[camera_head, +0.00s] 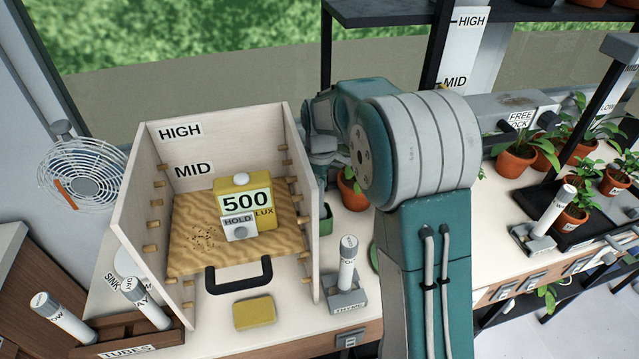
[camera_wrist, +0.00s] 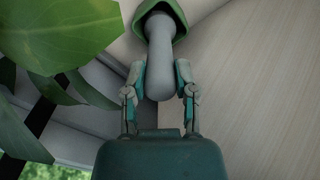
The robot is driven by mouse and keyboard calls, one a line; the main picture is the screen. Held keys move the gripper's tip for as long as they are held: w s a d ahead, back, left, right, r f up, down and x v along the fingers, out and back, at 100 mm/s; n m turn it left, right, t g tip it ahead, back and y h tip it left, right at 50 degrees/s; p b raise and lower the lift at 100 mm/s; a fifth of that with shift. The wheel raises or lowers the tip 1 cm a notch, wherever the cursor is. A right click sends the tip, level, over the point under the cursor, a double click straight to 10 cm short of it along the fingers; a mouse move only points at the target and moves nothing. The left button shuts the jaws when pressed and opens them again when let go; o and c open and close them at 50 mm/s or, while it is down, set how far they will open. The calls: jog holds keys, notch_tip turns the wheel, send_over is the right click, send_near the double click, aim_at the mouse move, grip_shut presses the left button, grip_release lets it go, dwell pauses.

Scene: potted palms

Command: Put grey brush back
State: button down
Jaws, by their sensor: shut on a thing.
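In the wrist view, my gripper (camera_wrist: 162,76) is shut on the grey brush (camera_wrist: 160,68), with its fingers on either side of the smooth, rounded grey handle. The handle's far end meets a green, hollow-looking piece (camera_wrist: 160,13) at the top of the picture; I cannot tell whether this is a holder or part of the brush. In the head view, my arm reaches behind the right wall of the wooden box, and the brush and fingertips are hidden. A small green container (camera_head: 326,220) partly shows beside that wall.
The open wooden box (camera_head: 127,190) holds a patterned board with a yellow 500 lux meter (camera_head: 245,203). A yellow block (camera_head: 254,313) lies in front. A white tube (camera_head: 347,262) stands right of it. Potted plants (camera_head: 516,160) crowd the right bench; large leaves (camera_wrist: 65,35) hang close to my gripper.

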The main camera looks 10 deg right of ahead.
jog(key=shift+f, duration=0.1)
jog(key=shift+c, duration=1.6)
grip_release()
